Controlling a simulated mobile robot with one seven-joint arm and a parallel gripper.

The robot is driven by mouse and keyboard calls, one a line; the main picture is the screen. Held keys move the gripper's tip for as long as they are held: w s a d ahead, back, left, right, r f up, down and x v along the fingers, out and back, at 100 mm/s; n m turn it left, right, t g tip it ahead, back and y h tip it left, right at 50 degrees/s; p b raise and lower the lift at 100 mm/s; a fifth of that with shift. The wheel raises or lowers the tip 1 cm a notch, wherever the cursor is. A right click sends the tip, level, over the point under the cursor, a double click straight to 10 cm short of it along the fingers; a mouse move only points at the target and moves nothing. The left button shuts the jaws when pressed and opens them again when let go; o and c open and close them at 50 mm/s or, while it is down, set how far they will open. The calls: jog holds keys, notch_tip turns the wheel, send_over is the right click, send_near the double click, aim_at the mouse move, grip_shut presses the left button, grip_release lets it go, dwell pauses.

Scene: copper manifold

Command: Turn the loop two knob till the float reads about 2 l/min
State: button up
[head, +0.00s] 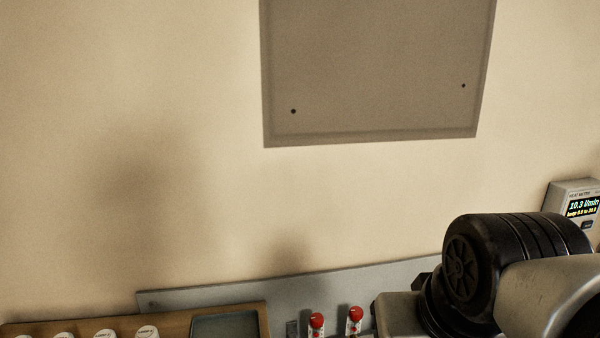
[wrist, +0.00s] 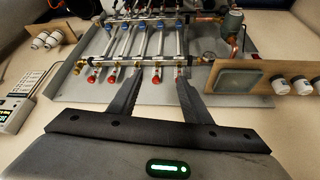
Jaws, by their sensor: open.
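The copper manifold (wrist: 145,62) lies ahead in the wrist view, with several parallel pipes between two bars. Red knobs line its near bar: one at the left (wrist: 92,79), one beside it (wrist: 112,77), and one between my fingers (wrist: 156,78). I cannot tell which belongs to loop two. My gripper (wrist: 158,76) is open, its fingers reaching toward the near bar; contact is not clear. The float scales are too small to read. In the head view, two red knobs (head: 316,320) (head: 355,314) show at the bottom edge; my arm hides the rest.
A meter (head: 573,204) on the right in the head view reads 10.3 l/min; a grey meter (wrist: 14,112) stands left in the wrist view. A wooden holder (wrist: 217,78) with a dark tray and white-capped jars stands right. A grey panel (head: 378,68) hangs on the wall.

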dwell(0.3)
jog(key=m+g+h+b, duration=0.25)
jog(key=m+b, duration=0.55)
jog(key=b, duration=0.4)
send_over(357, 310)
jog(key=s+a, duration=0.5)
notch_tip(357, 310, down, 5)
jog(key=shift+m+h, duration=0.25)
jog(key=shift+m, duration=0.05)
jog(key=b+x, duration=0.2)
jog(key=x, duration=1.4)
jog(key=shift+w+d+f, duration=0.15)
jog(key=shift+d+f, duration=0.05)
jog(key=shift+f, duration=0.1)
jog(key=c, duration=1)
jog(key=shift+n+t+y, duration=0.4)
jog(key=shift+n+t, duration=0.05)
jog(key=shift+n, duration=0.95)
jog(key=shift+c, duration=0.2)
